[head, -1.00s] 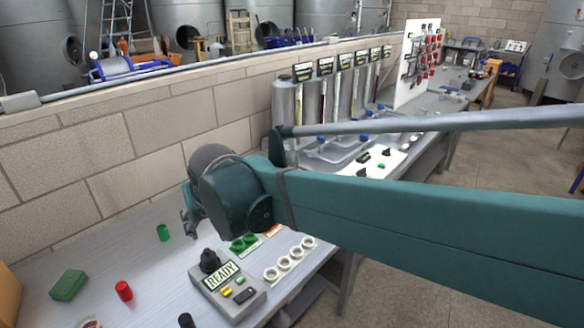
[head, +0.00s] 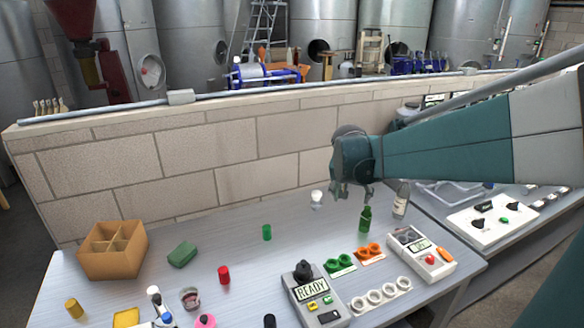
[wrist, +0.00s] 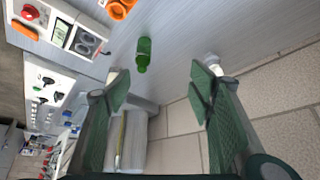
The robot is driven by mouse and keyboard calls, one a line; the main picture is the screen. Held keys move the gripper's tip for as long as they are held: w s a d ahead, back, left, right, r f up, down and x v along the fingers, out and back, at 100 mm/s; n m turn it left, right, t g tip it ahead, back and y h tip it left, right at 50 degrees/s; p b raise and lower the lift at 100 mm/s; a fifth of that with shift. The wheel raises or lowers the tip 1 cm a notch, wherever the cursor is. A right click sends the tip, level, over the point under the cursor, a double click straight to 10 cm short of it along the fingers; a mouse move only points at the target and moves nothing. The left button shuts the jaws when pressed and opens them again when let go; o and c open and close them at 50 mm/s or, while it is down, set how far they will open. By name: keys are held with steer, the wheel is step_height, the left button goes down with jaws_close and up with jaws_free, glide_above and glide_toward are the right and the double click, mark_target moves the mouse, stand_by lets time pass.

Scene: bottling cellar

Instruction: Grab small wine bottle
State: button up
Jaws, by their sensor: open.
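A small green wine bottle (head: 365,218) stands upright on the grey bench in the head view, right of the middle. It also shows in the wrist view (wrist: 143,54), beyond the gap between my fingers. My gripper (head: 352,194) is open and empty, above and slightly left of the bottle in the head view. In the wrist view my gripper's two fingers (wrist: 160,90) are spread wide and apart from the bottle.
A clear bottle (head: 401,200) stands close right of the green one. Green rings (head: 341,263), orange rings (head: 369,253) and a meter box (head: 421,253) lie in front. A block wall (head: 250,160) rises behind. A divided box (head: 112,250) stands far left.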

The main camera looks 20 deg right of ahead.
mark_target(400, 194)
steer(key=w+d+f+m+g+p, duration=0.1)
steer(key=d+f+m, duration=0.1)
steer(key=d, duration=0.7)
steer(key=w+d+f+m+g+h+p, duration=0.1)
steer(key=w+d+f+m, duration=0.1)
steer(key=d, duration=0.7)
steer(key=w+d+f+m+g+p, duration=0.1)
steer(key=d+f, duration=0.3)
steer(key=d, duration=0.5)
steer(key=shift+w+f+m+h, duration=0.3)
steer(key=shift+f+m+h, duration=0.1)
steer(key=shift+m, duration=0.2)
steer(key=shift+x, duration=1.25)
steer(key=shift+b, duration=0.3)
steer(key=shift+b+x, duration=0.75)
steer(key=shift+x, duration=1.85)
